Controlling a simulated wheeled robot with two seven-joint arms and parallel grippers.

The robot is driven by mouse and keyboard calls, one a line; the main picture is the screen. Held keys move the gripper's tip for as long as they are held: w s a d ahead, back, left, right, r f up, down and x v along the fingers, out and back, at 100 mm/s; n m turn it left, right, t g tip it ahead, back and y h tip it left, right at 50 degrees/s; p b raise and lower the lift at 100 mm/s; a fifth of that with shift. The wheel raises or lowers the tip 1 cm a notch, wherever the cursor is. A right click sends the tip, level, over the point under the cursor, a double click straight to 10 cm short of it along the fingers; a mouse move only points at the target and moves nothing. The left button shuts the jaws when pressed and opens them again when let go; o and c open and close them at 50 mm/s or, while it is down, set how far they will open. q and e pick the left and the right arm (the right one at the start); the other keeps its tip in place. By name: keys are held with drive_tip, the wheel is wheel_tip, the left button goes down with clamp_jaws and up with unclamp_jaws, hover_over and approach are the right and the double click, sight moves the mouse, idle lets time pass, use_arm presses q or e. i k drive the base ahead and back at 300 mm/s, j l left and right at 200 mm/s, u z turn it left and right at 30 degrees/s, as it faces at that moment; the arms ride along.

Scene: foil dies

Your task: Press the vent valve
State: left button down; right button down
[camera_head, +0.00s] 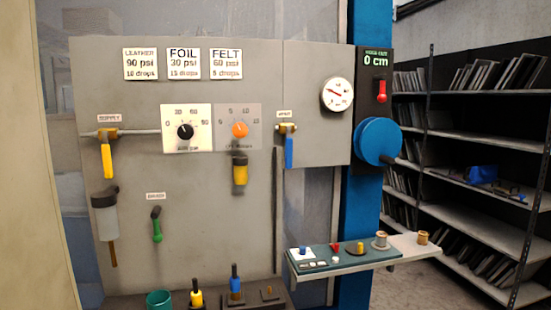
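The vent valve (288,129) is on the right part of the grey wall panel, under a small white label that seems to read VENT. It has a brass-coloured body and a blue lever (289,153) that hangs straight down. A round white gauge (337,94) with a red needle is to its upper right. Neither of my grippers shows in the head view, so nothing is seen touching the valve.
A supply valve with a yellow lever (107,161), a black dial (185,132) and an orange dial (240,130) are to the left. A blue wheel (378,141) is to the right. A narrow shelf (375,262) with small parts juts out below right.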

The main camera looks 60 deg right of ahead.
sight(288, 140)
drive_tip(key=z, duration=1.85)
